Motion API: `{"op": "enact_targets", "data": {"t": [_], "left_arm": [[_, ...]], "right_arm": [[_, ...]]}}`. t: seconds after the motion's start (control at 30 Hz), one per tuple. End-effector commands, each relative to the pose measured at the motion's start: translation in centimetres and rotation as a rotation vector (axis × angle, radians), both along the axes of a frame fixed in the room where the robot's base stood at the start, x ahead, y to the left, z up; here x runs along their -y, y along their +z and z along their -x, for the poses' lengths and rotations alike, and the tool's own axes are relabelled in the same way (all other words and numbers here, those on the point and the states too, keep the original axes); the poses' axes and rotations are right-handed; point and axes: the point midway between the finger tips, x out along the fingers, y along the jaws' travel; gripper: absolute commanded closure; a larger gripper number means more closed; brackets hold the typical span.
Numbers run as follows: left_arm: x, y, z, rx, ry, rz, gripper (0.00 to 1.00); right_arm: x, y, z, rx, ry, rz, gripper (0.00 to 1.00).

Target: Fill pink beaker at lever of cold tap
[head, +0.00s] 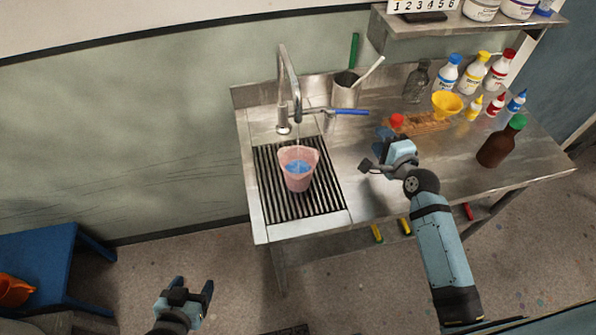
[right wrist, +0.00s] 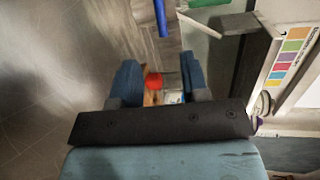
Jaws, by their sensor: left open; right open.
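The pink beaker (head: 299,181) stands upright on the slatted drain grate, below the spout of the tap (head: 284,62). Blue liquid shows inside it, and a faint thin line that looks like water hangs between spout and beaker. The blue lever (head: 350,112) sticks out to the right of the tap; it also shows at the top of the right wrist view (right wrist: 161,18). My right gripper (head: 375,150) is open and empty over the counter, below and right of the lever, apart from it. My left gripper (head: 193,288) is open and empty, low in front of the counter.
A red-topped item (head: 396,120) by a wooden rack (head: 428,123) is close to my right gripper. A grey cup (head: 345,93), yellow funnel (head: 447,103), brown bottle (head: 496,148) and several small bottles stand on the counter. A blue table (head: 40,262) is at left.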

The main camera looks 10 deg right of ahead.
Motion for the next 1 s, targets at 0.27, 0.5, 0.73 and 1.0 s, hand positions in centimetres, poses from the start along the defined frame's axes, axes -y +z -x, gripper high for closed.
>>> {"op": "enact_targets", "data": {"t": [0.27, 0.5, 0.73, 1.0], "left_arm": [[0.0, 0.1, 0.0, 0.000, 0.000, 0.000, 0.32], [-0.4, 2.0, -0.1, 0.007, 0.005, -0.005, 0.32], [-0.4, 2.1, 0.0, 0.004, 0.008, -0.005, 0.32], [-0.5, 2.6, 0.2, 0.001, 0.010, -0.007, 0.32]], "right_arm": [[0.0, 0.1, 0.0, 0.000, 0.000, 0.001, 0.58], [0.5, 0.3, 0.0, 0.001, 0.002, 0.004, 0.58], [0.1, -0.2, -2.3, 0.002, 0.001, -0.001, 0.58], [-0.7, -1.2, -8.0, 0.002, 0.001, 0.001, 0.58]]}}
